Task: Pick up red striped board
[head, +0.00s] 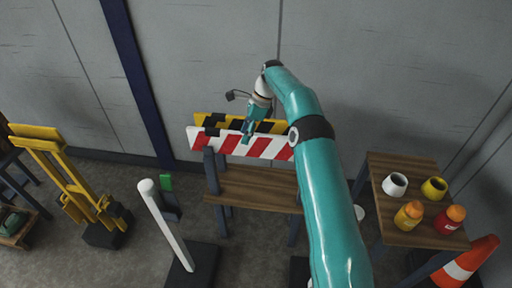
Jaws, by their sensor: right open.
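The red and white striped board (230,143) stands on edge above a wooden bench (255,190), in the middle of the head view. A yellow and black striped board (218,122) stands just behind it. My right arm reaches in from the bottom right. My right gripper (248,132) points down at the boards, in front of the upper part of the red striped board. It is open; whether it touches the board cannot be told. My arm hides the board's right end. My left gripper is not in view.
A small table (408,232) at right holds a white cup (395,184), a yellow cup (434,189) and two bottles. An orange cone (468,264) stands beside it. A white post (167,225) stands front left, and a yellow stand (72,185) further left.

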